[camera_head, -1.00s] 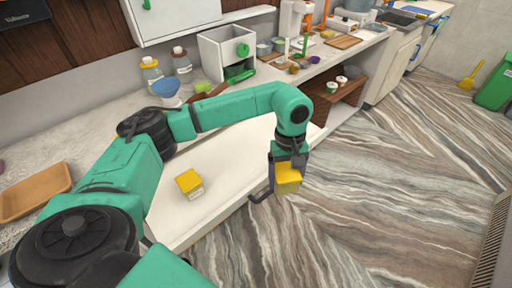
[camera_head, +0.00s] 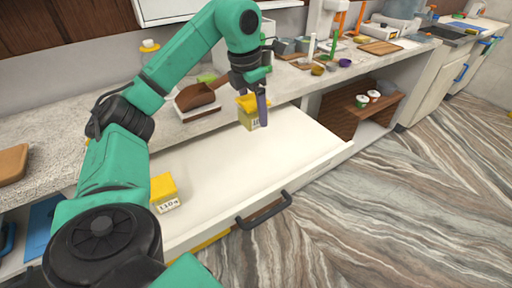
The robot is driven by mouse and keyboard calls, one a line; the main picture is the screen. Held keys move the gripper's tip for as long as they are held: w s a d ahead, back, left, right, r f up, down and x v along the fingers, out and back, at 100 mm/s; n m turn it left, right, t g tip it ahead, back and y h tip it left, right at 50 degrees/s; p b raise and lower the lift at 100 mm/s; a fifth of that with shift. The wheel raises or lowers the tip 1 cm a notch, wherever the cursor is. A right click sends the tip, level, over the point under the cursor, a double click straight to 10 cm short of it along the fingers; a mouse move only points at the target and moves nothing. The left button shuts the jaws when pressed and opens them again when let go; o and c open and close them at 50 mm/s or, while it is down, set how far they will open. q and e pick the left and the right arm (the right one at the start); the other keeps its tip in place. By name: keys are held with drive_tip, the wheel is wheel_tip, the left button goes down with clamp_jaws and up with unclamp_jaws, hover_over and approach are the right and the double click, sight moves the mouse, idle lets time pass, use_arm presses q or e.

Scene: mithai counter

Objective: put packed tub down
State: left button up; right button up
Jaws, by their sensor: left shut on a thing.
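I cannot tell whether the tub's base touches the surface. A second yellow-lidded tub (camera_head: 163,193), with a label on its front, stands near the left end of the same surface. My right gripper is not in view.
A black handle (camera_head: 265,210) sticks out from the surface's front. The right half of the white surface is clear. A wooden tray (camera_head: 12,164) lies far left.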

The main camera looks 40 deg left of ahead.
use_arm(q)
wheel_tip(320, 180, down, 13)
drive_tip(key=shift+w+f+b, duration=0.1)
drive_tip(key=shift+f+b, duration=0.05)
drive_tip(key=shift+b, duration=0.2)
drive_tip(key=shift+f, duration=0.1)
drive_tip(key=o, duration=1.4)
drive_tip(key=r, duration=0.4)
drive_tip(key=s+r, duration=0.1)
drive_tip(key=r, duration=0.7)
drive_tip(key=shift+s+a, duration=0.25)
drive_tip(key=shift+s, duration=0.1)
